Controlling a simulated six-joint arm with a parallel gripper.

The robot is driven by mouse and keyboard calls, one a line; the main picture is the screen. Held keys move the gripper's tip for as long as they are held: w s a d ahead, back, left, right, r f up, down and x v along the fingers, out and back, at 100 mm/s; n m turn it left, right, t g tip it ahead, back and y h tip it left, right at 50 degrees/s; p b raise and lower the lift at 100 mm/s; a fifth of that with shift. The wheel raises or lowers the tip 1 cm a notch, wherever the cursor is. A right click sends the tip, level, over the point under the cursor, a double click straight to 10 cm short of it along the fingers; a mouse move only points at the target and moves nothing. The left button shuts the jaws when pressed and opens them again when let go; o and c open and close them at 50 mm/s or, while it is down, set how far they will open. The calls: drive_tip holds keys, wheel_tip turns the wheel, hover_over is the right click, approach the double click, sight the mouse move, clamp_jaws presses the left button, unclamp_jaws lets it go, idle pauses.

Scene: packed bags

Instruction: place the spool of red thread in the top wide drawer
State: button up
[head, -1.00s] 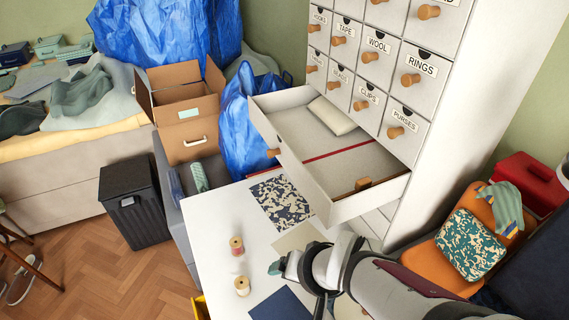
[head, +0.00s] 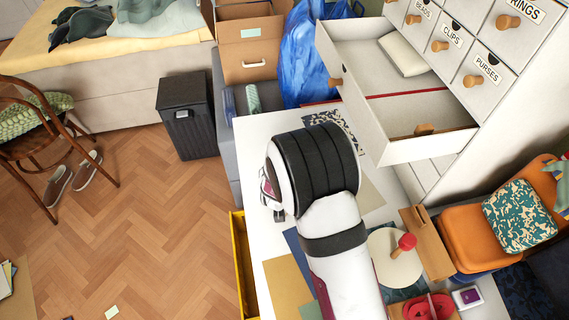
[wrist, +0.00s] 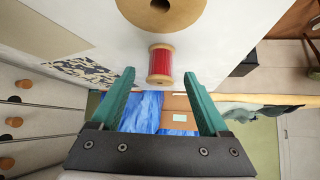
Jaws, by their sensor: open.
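The spool of red thread (wrist: 160,64) shows in the wrist view on the white table, ahead of my gripper and between the lines of its fingers. My gripper (wrist: 159,77) has two teal fingers, spread open with nothing held. I cannot tell how far the fingertips are from the spool. In the head view my arm hides the spool and most of the gripper. The top wide drawer (head: 428,148) is pulled open. It holds a cream pouch (head: 403,53) at the back, and a red strip crosses its floor.
A larger pale spool (wrist: 160,12) stands close by the red one. The open drawer overhangs the table (head: 255,128). A patterned cloth (head: 326,122) lies below it. A wooden board, a round disc (head: 394,262) and red items crowd the table's near right.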

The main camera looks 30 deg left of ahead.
drive_tip(key=x, duration=0.2)
drive_tip(key=shift+w+a+f, duration=0.15)
drive_tip(key=shift+w+f, duration=0.05)
drive_tip(key=shift+f, duration=0.1)
clamp_jaws()
drive_tip(key=shift+r, duration=0.1)
